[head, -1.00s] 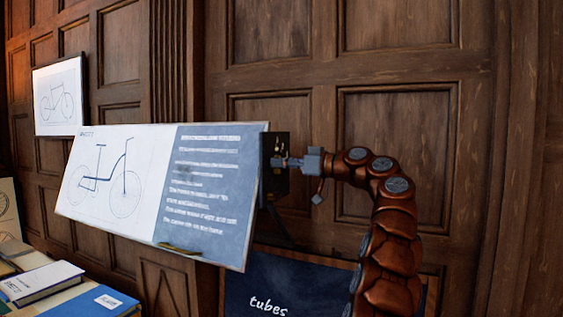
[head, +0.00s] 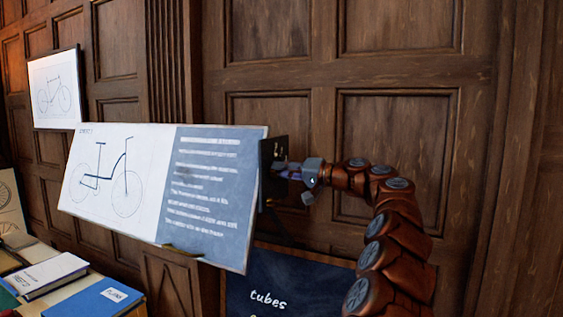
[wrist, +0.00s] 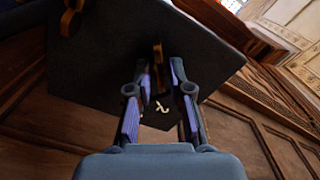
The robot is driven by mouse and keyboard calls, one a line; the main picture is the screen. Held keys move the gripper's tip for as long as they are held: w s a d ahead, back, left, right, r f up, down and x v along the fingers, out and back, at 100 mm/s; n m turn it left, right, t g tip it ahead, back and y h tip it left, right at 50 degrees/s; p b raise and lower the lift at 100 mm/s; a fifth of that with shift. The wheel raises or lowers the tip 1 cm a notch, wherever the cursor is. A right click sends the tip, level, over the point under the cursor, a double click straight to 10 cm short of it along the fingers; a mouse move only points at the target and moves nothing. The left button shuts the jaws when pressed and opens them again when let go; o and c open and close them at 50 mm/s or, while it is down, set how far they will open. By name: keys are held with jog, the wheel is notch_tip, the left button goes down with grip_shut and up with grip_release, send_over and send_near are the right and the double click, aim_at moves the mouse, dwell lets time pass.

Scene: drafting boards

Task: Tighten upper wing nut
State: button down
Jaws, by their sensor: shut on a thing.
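The tilted drafting board (head: 110,190) carries a bicycle drawing and a blue text panel. A dark bracket (head: 268,165) stands at its right edge. My gripper (head: 285,172) reaches this bracket from the right in the head view. In the wrist view my gripper's two purple-padded fingers (wrist: 160,80) are shut on a small brass wing nut (wrist: 157,56), against a dark plate (wrist: 95,75). Another brass piece (wrist: 68,20) shows at the plate's upper left. In the head view the nut is too small and dark to make out.
A dark "tubes" board (head: 290,285) stands below my arm. Books (head: 105,298) lie on a table at lower left. A second bicycle drawing (head: 55,90) hangs on the panelled wall (head: 400,160) behind. The wall is close behind my gripper.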

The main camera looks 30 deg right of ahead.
jog(key=shift+f+m+p, duration=0.2)
jog(key=shift+m+p, duration=1.05)
jog(key=shift+m, duration=1.95)
jog(key=c, duration=1.1)
grip_release()
jog(key=v, duration=1.2)
